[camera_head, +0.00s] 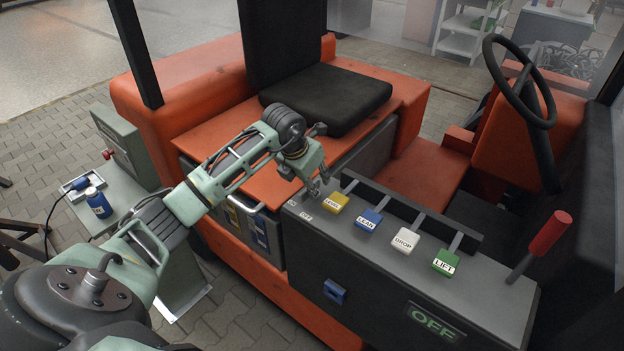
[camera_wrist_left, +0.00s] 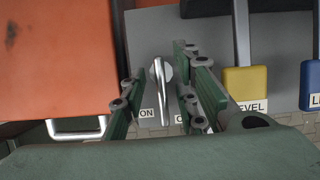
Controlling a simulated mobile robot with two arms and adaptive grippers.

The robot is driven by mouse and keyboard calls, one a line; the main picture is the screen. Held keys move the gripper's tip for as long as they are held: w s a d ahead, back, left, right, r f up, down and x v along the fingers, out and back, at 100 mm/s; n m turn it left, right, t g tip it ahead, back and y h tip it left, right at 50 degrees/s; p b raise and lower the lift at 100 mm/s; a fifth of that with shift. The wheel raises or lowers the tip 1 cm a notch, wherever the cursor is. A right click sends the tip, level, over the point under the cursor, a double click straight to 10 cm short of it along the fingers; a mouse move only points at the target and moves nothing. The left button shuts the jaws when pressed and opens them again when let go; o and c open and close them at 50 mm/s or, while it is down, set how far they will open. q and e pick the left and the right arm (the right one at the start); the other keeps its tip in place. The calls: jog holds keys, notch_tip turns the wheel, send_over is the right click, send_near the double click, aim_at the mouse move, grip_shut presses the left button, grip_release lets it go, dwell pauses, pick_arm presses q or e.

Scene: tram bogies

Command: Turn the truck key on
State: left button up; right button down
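The truck key (camera_wrist_left: 160,90) is a small silver key on the grey control panel, between an ON label at its left and a partly hidden label at its right. My left gripper (camera_wrist_left: 163,100) is open, with one finger on each side of the key and visible gaps between. In the head view my left gripper (camera_head: 314,186) is low over the left end of the control panel (camera_head: 470,284), and the key is hard to make out there. A display (camera_head: 433,321) on the panel's front reads OFF in green. My right gripper is not in view.
Yellow (camera_head: 336,202), blue (camera_head: 368,220), white (camera_head: 405,242) and green (camera_head: 446,262) labelled levers line the panel right of my gripper. A red-handled lever (camera_head: 546,240) stands at its right end. The black seat (camera_head: 335,98) and steering wheel (camera_head: 520,82) are behind.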

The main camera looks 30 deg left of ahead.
pick_arm(q)
grip_shut()
dwell(0.5)
jog(key=m+b, duration=0.2)
jog(key=shift+a+f+h+b, duration=0.2)
jog(key=shift+h+b, duration=0.15)
jog(key=shift+h, duration=0.05)
jog(key=m+h+b, duration=0.1)
jog(key=m+b, duration=0.1)
jog(key=shift+w+a+m+g, duration=0.1)
jog(key=shift+w+m+g, duration=0.05)
jog(key=shift+m+g, duration=0.2)
jog(key=m+b, duration=0.1)
jog(key=m, duration=0.1)
jog(key=m+h+b, duration=0.1)
jog(key=shift+w+a+r+m+g, duration=0.1)
jog(key=shift+r+m+g, duration=0.05)
jog(key=shift+m+g, duration=0.2)
jog(key=shift+w+m+g+h+b, duration=0.1)
jog(key=shift+m+g+h+b, duration=0.5)
jog(key=shift+m, duration=1.2)
jog(key=shift+r, duration=0.1)
